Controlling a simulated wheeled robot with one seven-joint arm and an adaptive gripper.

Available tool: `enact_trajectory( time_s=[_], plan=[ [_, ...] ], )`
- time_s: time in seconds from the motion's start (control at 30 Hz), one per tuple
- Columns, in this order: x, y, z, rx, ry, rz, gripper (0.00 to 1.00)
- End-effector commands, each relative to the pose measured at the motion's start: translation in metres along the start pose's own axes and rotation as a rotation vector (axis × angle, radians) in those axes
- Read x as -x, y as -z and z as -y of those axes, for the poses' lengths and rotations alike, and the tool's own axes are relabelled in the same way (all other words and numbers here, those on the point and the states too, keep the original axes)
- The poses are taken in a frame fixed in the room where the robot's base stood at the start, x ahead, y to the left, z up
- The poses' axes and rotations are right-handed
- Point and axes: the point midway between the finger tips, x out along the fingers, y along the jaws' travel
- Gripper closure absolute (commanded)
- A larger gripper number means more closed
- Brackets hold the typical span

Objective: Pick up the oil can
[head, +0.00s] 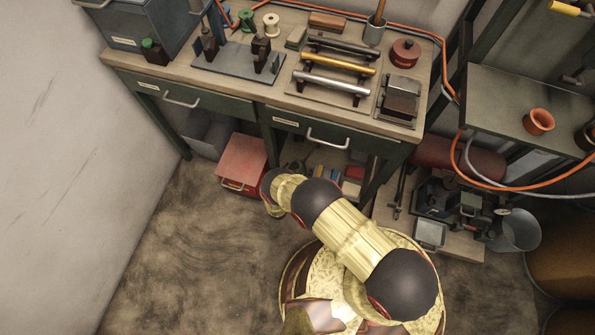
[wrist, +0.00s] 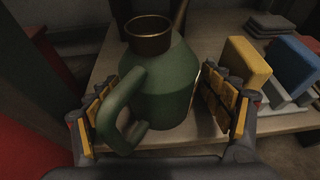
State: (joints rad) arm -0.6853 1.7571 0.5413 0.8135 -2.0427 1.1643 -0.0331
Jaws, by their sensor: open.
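The oil can (wrist: 168,84) is dark green with a brass neck and a handle on its left side. It stands upright on a low wooden shelf in the wrist view. My gripper (wrist: 160,106) is open, with one yellow-padded finger on each side of the can's body. The left finger is close to the handle and the right finger is close to the body; I cannot tell whether either touches. In the head view my arm reaches under the workbench, and the can and the fingers are hidden there.
The low shelf (wrist: 270,126) also holds yellow and blue blocks (wrist: 246,62) close to the right finger. A red box (head: 242,163) stands on the floor left of my arm. The workbench (head: 272,98) with drawers is overhead. The floor at left is clear.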

Motion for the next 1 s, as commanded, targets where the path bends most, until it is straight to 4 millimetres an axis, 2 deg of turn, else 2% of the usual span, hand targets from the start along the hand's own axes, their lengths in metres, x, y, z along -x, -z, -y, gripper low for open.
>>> enact_trajectory(
  time_s=[0.17,1.0],
  plan=[
    [0.0007,-0.0009,-0.0004,0.000,0.000,0.000,0.20],
    [0.0009,-0.0006,-0.0005,-0.001,-0.001,0.000,0.68]
  ],
)
